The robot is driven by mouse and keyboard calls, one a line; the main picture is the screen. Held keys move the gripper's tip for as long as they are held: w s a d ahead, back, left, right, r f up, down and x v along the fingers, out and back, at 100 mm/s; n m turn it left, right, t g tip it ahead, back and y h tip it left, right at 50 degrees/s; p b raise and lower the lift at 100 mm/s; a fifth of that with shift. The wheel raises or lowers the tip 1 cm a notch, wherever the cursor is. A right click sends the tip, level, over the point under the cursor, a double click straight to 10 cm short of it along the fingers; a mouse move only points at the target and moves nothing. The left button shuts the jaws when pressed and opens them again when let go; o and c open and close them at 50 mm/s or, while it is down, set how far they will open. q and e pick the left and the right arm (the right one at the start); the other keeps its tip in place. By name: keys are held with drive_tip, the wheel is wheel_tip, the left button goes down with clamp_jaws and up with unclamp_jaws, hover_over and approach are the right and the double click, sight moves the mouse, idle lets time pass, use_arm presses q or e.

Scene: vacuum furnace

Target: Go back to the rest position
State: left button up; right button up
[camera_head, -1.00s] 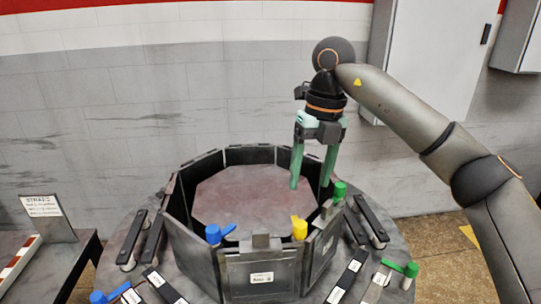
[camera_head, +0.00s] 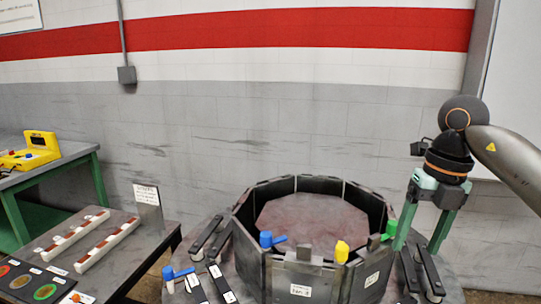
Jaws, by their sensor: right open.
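My right gripper (camera_head: 420,246) points down at the right side of the round furnace table, with its two green fingers spread apart and nothing between them. Its fingertips appear near the dark bars at the table's right; whether they touch anything I cannot tell. The dark many-sided furnace chamber (camera_head: 285,270) stands to its left, open at the top with a reddish floor. My left gripper is not in view.
A dark table (camera_head: 150,240) at the left holds white-and-brown strips (camera_head: 108,246), a sign (camera_head: 147,205) and colored discs (camera_head: 46,291). A yellow device (camera_head: 30,155) sits on a green-framed table behind. Dark bars (camera_head: 432,272) lie around the chamber.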

drive_tip(key=s+a+f+n+y, duration=0.15)
drive_tip(key=a+y, duration=0.25)
drive_tip(key=a, duration=0.6)
drive_tip(key=s+a+f+n+y, duration=0.1)
drive_tip(key=a+f+n+y, duration=0.3)
drive_tip(key=a, duration=0.6)
drive_tip(key=s+a+r+m+t+y, duration=0.2)
drive_tip(key=a+r+m+y, duration=0.5)
drive_tip(key=y, duration=0.4)
drive_tip(key=w+d+m+t+h, duration=0.5)
drive_tip(key=d+m+t+h, duration=0.15)
drive_tip(key=m+t, duration=1)
drive_tip(key=s+d+f+m+g+h, duration=0.1)
drive_tip(key=d+f+m+h, duration=0.5)
drive_tip(key=f, duration=0.3)
drive_tip(key=s+d+f+m+g+h, duration=0.1)
drive_tip(key=d+f+m+g+h, duration=0.1)
drive_tip(key=d+f+m+h, duration=0.5)
drive_tip(key=s+d+f+m+g, duration=0.1)
drive_tip(key=s+d+f+g, duration=0.1)
drive_tip(key=s+f+g, duration=0.65)
drive_tip(key=s+d+f+m+g, duration=0.15)
drive_tip(key=s+f+g, duration=0.25)
drive_tip(key=s+f, duration=0.85)
drive_tip(key=w+a+f+t+y, duration=0.1)
drive_tip(key=a+f+t, duration=0.3)
drive_tip(key=f, duration=0.5)
drive_tip(key=shift+w+a+t+y, duration=0.2)
drive_tip(key=shift+w+t+y, duration=0.2)
drive_tip(key=shift+t, duration=0.6)
